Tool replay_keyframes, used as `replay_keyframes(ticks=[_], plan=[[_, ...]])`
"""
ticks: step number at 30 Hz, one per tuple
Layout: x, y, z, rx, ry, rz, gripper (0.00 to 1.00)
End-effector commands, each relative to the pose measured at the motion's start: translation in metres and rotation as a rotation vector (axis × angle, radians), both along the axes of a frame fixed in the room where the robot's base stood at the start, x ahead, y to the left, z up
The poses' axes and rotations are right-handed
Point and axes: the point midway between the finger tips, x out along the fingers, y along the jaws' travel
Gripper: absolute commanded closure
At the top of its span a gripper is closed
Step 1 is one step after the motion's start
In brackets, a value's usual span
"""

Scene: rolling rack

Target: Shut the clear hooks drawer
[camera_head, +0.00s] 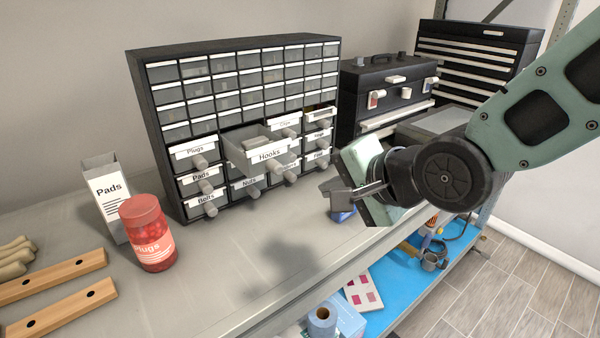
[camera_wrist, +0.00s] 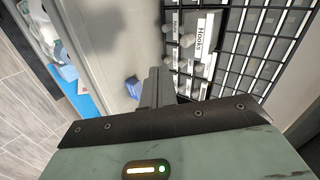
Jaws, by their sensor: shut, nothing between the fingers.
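The clear hooks drawer (camera_head: 262,152) is pulled out from the black drawer cabinet (camera_head: 156,121), in its upper row of large drawers, with a white "Hooks" label and a grey knob on its front. It also shows in the wrist view (camera_wrist: 201,33), turned on its side. My gripper (camera_head: 326,188) is shut and empty, in front of the cabinet, to the right of and lower than the hooks drawer in the head view. It is apart from the drawer. In the wrist view my gripper's fingers (camera_wrist: 156,84) point toward the cabinet side.
A red-lidded jar (camera_head: 147,232) and a white "Pads" box (camera_head: 106,196) stand at left on the grey shelf. Wooden bars (camera_head: 52,308) lie at front left. A black toolbox (camera_head: 381,95) stands right of the cabinet. A small blue object (camera_head: 343,214) lies below my gripper.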

Motion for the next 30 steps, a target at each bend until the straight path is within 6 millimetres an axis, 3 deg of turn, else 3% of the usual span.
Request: replay_keyframes(ticks=[3,8,30], plan=[[0.011,0.001,0.012,0.118,-0.009,-0.071,1.00],[0.018,0.004,0.014,0.164,-0.008,-0.096,1.00],[0.090,0.054,-0.032,0.160,-0.009,-0.093,1.00]])
